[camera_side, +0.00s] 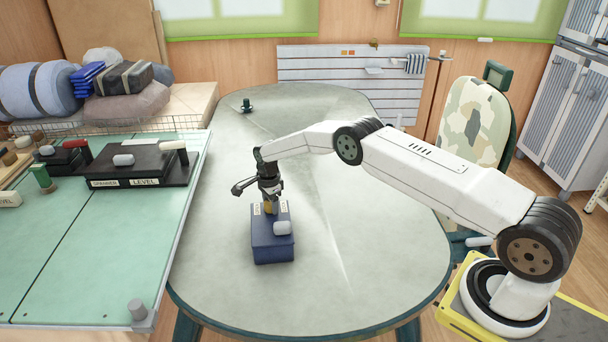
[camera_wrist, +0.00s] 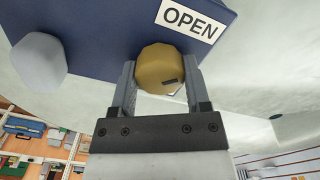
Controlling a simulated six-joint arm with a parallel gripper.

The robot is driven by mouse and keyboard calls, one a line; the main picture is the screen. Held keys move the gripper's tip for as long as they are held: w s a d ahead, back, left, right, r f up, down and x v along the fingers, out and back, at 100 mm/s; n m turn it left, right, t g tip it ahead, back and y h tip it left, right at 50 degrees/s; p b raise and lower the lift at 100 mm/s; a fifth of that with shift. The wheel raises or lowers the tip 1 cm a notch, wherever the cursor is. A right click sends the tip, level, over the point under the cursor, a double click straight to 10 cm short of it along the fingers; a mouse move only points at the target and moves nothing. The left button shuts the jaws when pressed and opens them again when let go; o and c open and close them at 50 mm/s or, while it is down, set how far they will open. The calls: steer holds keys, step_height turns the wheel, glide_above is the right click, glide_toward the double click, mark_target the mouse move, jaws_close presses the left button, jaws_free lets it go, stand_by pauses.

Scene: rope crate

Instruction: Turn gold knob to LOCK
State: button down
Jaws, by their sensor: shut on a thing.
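The gold knob (camera_wrist: 162,68) sits on top of a dark blue box (camera_wrist: 98,22), and a dark mark shows on its face near the right finger. A white label reading OPEN (camera_wrist: 187,20) is beside the knob in the wrist view. My gripper (camera_wrist: 160,88) is shut on the knob, one finger on each side. In the side view the blue box (camera_side: 272,248) stands on the table, and my gripper (camera_side: 269,205) points down onto its far part, covering most of the knob. I cannot read a LOCK label; part of a white label is hidden behind the knob.
A pale grey knob (camera_side: 282,228) sits on the same box, nearer the camera; it also shows in the wrist view (camera_wrist: 38,62). The grey table (camera_side: 330,260) is clear around the box. A black box labelled LEVEL (camera_side: 135,166) stands on the green bench to the left.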

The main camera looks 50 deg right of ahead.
steer(key=m, duration=0.6)
steer(key=shift+m, duration=1.4)
steer(key=shift+f+m, duration=0.1)
steer(key=shift+m, duration=2.1)
steer(key=shift+c, duration=1.3)
jaws_free()
